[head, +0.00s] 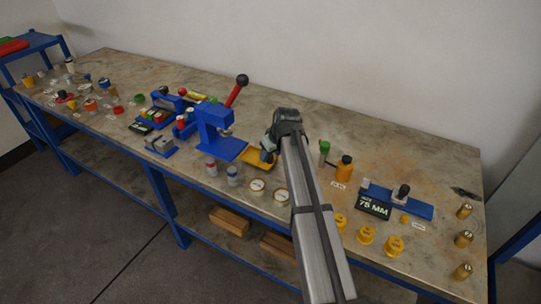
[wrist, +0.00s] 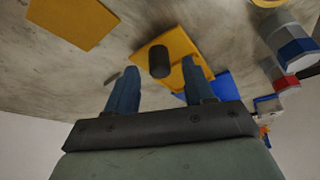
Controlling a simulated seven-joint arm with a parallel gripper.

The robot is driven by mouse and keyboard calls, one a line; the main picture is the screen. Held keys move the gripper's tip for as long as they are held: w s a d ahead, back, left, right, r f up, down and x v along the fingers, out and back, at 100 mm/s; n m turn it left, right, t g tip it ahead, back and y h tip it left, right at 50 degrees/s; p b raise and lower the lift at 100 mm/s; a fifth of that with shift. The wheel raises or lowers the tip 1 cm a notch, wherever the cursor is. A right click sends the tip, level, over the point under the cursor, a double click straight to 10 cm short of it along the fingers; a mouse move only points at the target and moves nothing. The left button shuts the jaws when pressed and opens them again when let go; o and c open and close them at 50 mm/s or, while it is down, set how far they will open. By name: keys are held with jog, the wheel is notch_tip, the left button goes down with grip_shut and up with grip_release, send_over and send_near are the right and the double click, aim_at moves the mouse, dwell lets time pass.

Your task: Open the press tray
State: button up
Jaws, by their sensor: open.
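The press (head: 213,122) is blue, with a red lever (head: 236,92) tipped by a black ball, and stands mid-bench. The yellow press tray (head: 257,161) lies at the right end of its blue base. In the wrist view the tray (wrist: 181,44) has a short dark knob (wrist: 159,61) on it. My gripper (head: 268,149) is low over the tray, partly covering it in the head view. In the wrist view its two blue fingers (wrist: 160,76) are apart, with the knob showing between and just beyond their tips. I cannot tell whether they touch it.
A flat yellow plate (wrist: 74,20) lies to the other side. A 75 MM sign (head: 373,207) is at right.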

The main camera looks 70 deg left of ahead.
jog(key=v, duration=1.2)
